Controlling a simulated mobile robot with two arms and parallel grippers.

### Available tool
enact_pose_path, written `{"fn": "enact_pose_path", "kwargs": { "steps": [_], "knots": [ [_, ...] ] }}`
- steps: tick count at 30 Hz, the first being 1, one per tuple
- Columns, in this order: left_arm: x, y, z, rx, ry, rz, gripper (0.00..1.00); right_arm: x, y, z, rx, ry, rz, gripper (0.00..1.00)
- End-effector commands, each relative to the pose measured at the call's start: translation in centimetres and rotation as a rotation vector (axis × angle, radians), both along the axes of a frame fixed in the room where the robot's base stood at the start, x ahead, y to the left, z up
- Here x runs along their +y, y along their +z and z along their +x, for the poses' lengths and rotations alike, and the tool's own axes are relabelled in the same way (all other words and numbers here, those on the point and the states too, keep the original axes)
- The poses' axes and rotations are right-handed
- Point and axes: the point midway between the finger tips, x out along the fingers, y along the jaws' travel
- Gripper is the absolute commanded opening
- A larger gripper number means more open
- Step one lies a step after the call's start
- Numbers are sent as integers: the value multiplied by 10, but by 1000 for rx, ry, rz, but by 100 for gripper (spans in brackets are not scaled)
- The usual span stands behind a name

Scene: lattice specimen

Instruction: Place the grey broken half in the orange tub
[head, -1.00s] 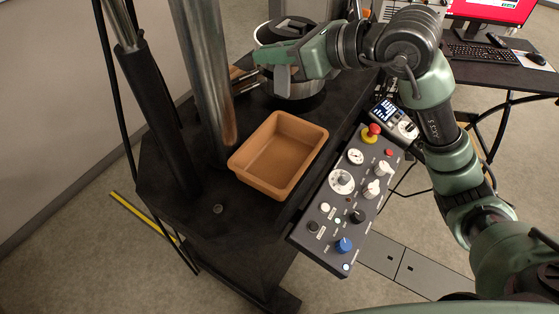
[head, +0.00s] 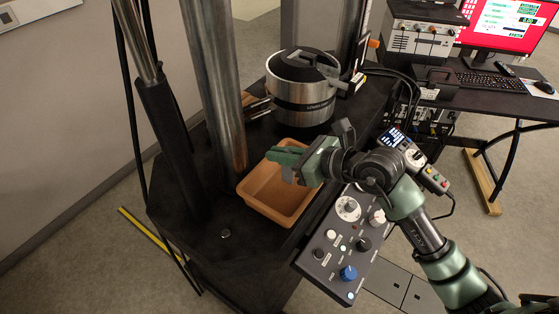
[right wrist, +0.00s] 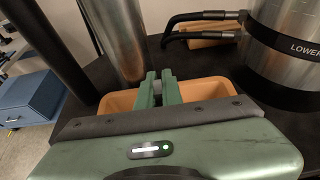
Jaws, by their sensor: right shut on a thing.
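The orange tub (head: 268,210) sits on the black machine table, open side up; its rim also shows in the right wrist view (right wrist: 205,88). My right gripper (head: 275,155) is over the back part of the tub, its green fingers pointing left. It is shut on a small grey piece, the grey broken half (head: 288,174), which shows just below the fingers in the head view. In the right wrist view the two fingers (right wrist: 158,88) are close together over the tub, and the piece is hidden behind them. My left gripper is not in view.
A steel column (head: 212,80) stands left of the tub. A control panel (head: 345,240) lies right of the tub. A handheld controller (head: 415,155) is beside my arm.

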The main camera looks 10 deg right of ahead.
Motion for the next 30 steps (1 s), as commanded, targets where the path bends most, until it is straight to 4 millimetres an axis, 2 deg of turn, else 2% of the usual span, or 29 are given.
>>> {"fn": "enact_pose_path", "kwargs": {
  "steps": [3, 6, 17, 18, 20, 30],
  "knots": [
    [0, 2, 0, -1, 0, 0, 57, 0, -20, 0, 5, 0, 2, 0],
    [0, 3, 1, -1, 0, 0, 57, 0, -28, 0, 3, 0, 2, 0],
    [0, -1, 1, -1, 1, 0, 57, 0, -32, 0, 1, 0, 1, 0],
    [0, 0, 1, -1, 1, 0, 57, 0, -31, 0, 1, 0, 1, 12],
    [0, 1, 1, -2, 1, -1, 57, 0, -31, 0, 1, 0, 1, 28],
    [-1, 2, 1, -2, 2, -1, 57, 0, -29, 0, 1, 0, 1, 28]
  ]
}}
